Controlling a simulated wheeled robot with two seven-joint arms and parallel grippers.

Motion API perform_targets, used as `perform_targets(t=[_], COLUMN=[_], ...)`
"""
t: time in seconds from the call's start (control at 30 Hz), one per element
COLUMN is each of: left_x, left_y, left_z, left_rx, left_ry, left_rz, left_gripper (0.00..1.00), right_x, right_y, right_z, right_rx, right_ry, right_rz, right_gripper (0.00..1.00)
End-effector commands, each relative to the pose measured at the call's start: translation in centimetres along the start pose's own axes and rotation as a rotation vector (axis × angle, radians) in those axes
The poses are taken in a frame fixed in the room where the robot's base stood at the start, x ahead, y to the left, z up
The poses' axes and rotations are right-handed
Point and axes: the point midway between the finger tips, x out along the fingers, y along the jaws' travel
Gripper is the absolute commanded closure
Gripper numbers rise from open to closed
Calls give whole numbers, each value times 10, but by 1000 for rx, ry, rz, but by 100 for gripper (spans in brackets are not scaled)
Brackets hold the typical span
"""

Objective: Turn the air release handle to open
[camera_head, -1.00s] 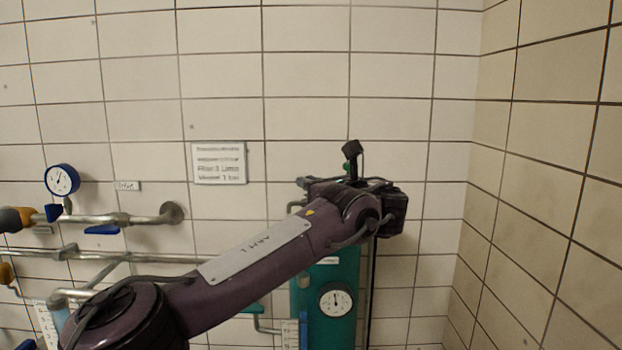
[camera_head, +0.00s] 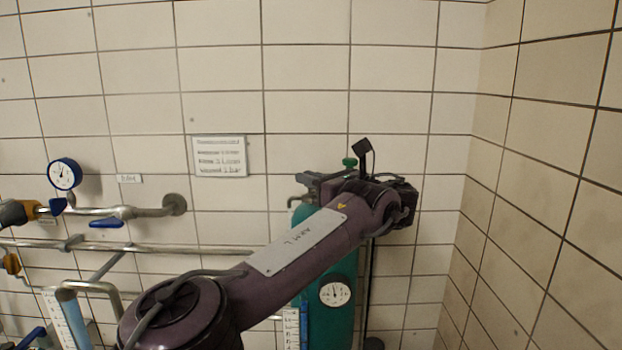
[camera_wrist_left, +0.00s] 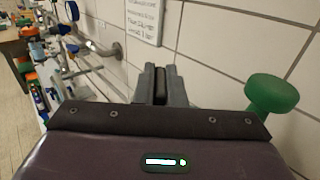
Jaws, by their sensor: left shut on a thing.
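The teal vessel (camera_head: 335,315) stands against the tiled wall with a white dial gauge (camera_head: 335,292) on its front. A green knob (camera_head: 349,162) tops it, and the knob also shows at the right of the left wrist view (camera_wrist_left: 271,92). My left gripper (camera_head: 308,179) is at the vessel's top, left of the knob and apart from it. In the left wrist view its grey fingers (camera_wrist_left: 160,84) are closed around a narrow dark piece. I take this to be the air release handle, mostly hidden by the gripper and wrist. My right gripper is not in view.
Blue-handled pipes (camera_head: 120,213) and a blue gauge (camera_head: 65,174) are on the left wall. A white sign (camera_head: 220,156) hangs left of the vessel. The side wall (camera_head: 540,200) closes the right. My left forearm covers much of the vessel.

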Motion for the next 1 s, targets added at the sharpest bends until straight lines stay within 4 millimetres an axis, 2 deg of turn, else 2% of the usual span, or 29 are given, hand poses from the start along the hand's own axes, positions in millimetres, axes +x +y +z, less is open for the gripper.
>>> perform_targets(t=[0.03, 0.07, 0.2, 0.57, 0.73, 1.0], left_x=[0, 0, 0, -6, -32, -71], left_y=[0, 0, 0, -1, -1, -1], left_z=[-1, -1, -1, -1, -3, -1], left_rx=[1, 1, 1, 0, 0, 0], left_ry=[1, 2, 1, 1, 1, 1], left_rz=[-1, -1, -1, -3, -5, -3], left_gripper=[100, 87, 69, 68, 68, 68], right_x=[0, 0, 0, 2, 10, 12], right_y=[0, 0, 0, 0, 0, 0], right_z=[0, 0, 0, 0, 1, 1], right_rx=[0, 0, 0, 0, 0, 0], right_ry=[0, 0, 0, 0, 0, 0], right_rz=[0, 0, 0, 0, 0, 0], right_gripper=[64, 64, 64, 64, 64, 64])
